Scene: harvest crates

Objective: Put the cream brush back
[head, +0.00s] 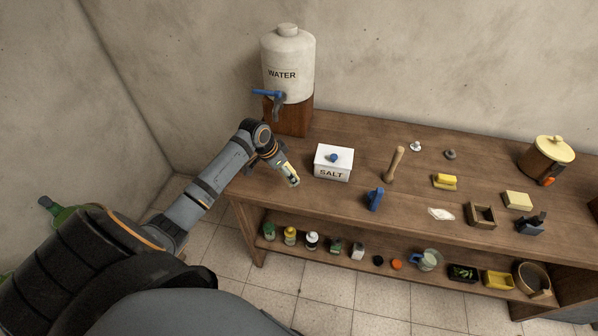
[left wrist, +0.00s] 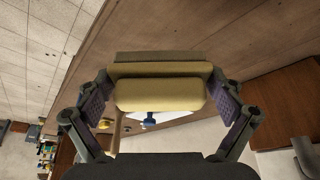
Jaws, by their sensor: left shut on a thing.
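The cream brush (left wrist: 160,95) is between the fingers of my left gripper (left wrist: 160,88) in the left wrist view, with a pale cream body and a darker grey-brown strip along its far side. Both fingers press on its ends. In the head view my left gripper (head: 290,179) is over the table's left end, left of the salt box, and only a small pale bit of the brush shows there. My right gripper is in neither view.
The white salt box (head: 333,172) with a blue knob is close to the right. A water dispenser (head: 287,72) stands behind. A blue item (head: 375,199), a pestle (head: 394,164), a yellow item (head: 444,181) and a cream block (head: 517,200) lie farther right.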

